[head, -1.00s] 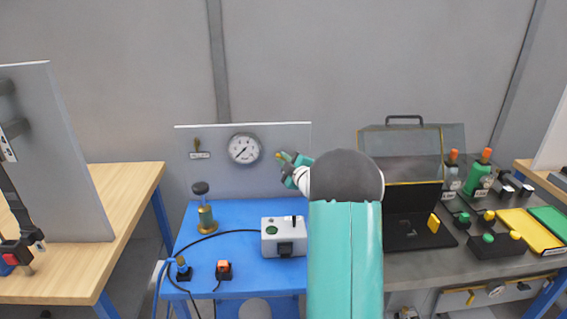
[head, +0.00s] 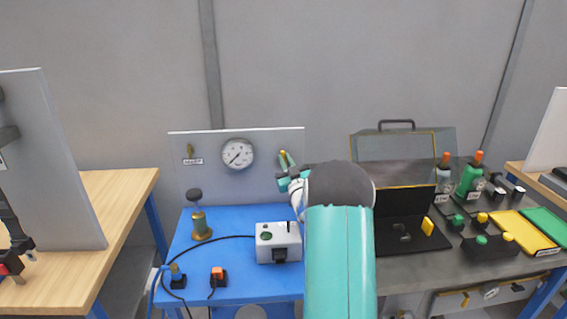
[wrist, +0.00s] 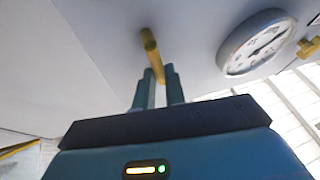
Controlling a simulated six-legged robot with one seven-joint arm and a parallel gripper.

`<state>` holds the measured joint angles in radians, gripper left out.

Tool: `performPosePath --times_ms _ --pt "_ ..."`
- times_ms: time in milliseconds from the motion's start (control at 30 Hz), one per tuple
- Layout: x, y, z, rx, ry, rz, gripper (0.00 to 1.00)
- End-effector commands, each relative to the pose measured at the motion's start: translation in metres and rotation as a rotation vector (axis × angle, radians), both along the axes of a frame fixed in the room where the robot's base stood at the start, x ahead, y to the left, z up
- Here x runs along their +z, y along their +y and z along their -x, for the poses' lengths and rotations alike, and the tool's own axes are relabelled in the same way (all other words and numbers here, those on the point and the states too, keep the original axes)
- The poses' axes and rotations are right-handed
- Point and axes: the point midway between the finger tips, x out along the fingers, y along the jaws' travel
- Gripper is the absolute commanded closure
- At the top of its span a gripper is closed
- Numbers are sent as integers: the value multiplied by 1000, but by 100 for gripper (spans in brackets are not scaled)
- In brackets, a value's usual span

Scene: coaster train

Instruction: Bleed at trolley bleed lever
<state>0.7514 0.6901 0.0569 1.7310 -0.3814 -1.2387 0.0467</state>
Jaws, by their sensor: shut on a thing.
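The bleed lever is a yellow-brass bar on the right of the grey upright panel; its tip (head: 283,157) shows just above my gripper in the head view. In the wrist view the lever (wrist: 150,45) stands out from the panel and its end lies between my fingertips. My gripper (wrist: 161,80) is shut on the lever. The lever's label, if any, is hidden.
A round gauge (head: 237,154) is left of the lever, with a second brass lever (head: 190,150) beyond it. On the blue bench (head: 225,230) stand a brass valve (head: 200,220), a grey box (head: 278,242) and an orange switch (head: 217,273). An open black case (head: 408,235) lies right.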

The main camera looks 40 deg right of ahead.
Motion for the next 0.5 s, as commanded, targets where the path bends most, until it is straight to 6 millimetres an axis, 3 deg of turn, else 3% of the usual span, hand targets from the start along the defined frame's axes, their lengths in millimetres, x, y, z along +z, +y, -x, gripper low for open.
performPosePath --times_ms 500 --pt "-1 -6 4 -3 -102 -155 100"
